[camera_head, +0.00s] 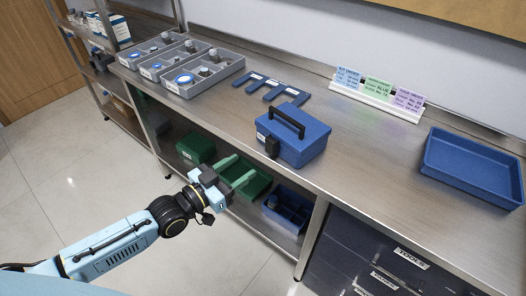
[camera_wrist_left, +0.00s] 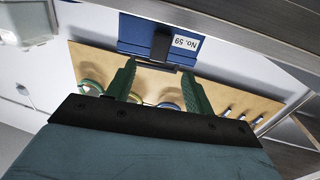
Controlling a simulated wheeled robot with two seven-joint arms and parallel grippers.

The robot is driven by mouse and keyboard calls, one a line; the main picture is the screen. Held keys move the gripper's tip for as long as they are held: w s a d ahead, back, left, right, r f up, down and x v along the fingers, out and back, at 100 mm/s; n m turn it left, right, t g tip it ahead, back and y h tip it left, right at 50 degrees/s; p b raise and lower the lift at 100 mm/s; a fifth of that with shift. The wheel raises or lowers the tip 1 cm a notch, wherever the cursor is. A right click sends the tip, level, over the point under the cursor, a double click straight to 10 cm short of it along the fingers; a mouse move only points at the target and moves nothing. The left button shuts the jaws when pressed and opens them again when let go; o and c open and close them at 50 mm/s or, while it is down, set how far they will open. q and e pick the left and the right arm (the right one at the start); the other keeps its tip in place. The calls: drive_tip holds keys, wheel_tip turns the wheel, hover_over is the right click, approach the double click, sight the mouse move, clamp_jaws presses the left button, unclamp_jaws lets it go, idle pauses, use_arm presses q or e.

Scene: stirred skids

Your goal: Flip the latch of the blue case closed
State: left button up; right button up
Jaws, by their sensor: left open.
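My right gripper is out of view.
Grey divided trays (camera_head: 180,68) and a blue slotted rack (camera_head: 272,89) stand behind left. A card holder (camera_head: 375,100) is behind, and an empty blue tray (camera_head: 474,163) is at right. Bins including a blue one (camera_head: 288,208) sit on the shelf below.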

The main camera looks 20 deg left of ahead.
sight(268, 148)
use_arm(q)
drive_tip(key=x, duration=0.7)
drive_tip(key=shift+w+d+b, duration=0.1)
drive_tip(key=shift+w+b, duration=0.2)
drive_tip(key=shift+b, duration=0.1)
drive_tip(key=shift+w+d, duration=0.3)
drive_tip(key=shift+w, duration=0.15)
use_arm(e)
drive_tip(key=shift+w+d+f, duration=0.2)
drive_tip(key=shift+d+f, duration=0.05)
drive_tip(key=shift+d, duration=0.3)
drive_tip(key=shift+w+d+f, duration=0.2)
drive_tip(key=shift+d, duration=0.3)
use_arm(q)
drive_tip(key=c, duration=1)
drive_tip(key=shift+f+b, duration=0.25)
drive_tip(key=shift+b, duration=0.35)
drive_tip(key=t+b, duration=0.1)
drive_tip(key=b, duration=0.1)
drive_tip(key=shift+w+f+h+b, duration=0.2)
drive_tip(key=shift+f+h+b, duration=0.1)
drive_tip(key=shift+h, duration=0.1)
drive_tip(key=shift+a+r+t, duration=0.15)
drive_tip(key=shift+r+t, duration=0.05)
drive_tip(key=shift+t, duration=0.1)
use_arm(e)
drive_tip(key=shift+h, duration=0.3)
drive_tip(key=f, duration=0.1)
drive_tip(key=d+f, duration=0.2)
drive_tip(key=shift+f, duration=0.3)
